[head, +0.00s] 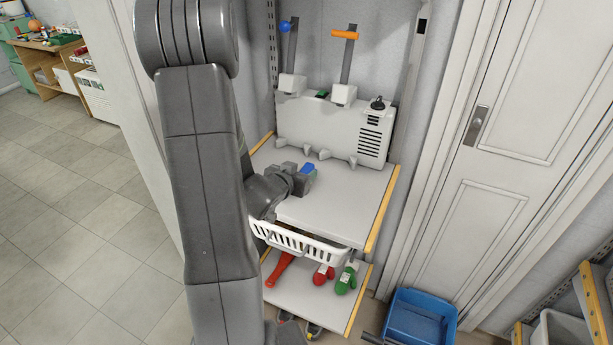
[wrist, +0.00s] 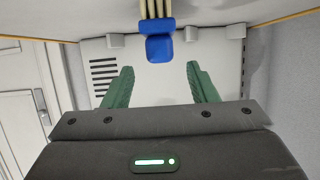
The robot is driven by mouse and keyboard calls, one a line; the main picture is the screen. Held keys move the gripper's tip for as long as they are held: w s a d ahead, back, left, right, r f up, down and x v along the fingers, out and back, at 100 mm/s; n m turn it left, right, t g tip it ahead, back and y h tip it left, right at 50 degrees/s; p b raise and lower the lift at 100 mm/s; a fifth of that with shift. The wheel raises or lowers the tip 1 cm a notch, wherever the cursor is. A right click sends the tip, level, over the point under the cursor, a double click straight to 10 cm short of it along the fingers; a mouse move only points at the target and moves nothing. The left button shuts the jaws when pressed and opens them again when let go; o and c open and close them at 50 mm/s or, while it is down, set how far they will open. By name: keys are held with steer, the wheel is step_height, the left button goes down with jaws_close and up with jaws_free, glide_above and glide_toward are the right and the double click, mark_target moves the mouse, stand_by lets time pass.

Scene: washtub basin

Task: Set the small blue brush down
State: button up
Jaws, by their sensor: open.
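The small blue brush (head: 308,169) is at the tip of my gripper (head: 303,180), over the upper grey shelf (head: 340,205) in front of a white box-like unit. In the wrist view its blue body (wrist: 158,48) and pale bristles (wrist: 155,9) show at the top centre. My gripper's green fingers (wrist: 160,72) are spread apart with a clear gap between them. The brush lies just beyond the fingertips, with no finger seen pressing on it. The bristles run out of the top of the wrist view, so their contact with the shelf is hidden.
The white unit (head: 335,128) stands at the shelf's back, with orange-topped (head: 346,35) and blue-topped (head: 285,26) upright tools. A white basket (head: 300,243) hangs below the front edge. Red and green items lie on the lower shelf (head: 318,303). A blue bin (head: 418,318) is at right.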

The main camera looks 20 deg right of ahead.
mark_target(307, 167)
steer(key=shift+p+x, duration=0.5)
steer(key=shift+x, duration=2)
steer(key=shift+a, duration=0.1)
jaws_close()
steer(key=shift+r, duration=0.1)
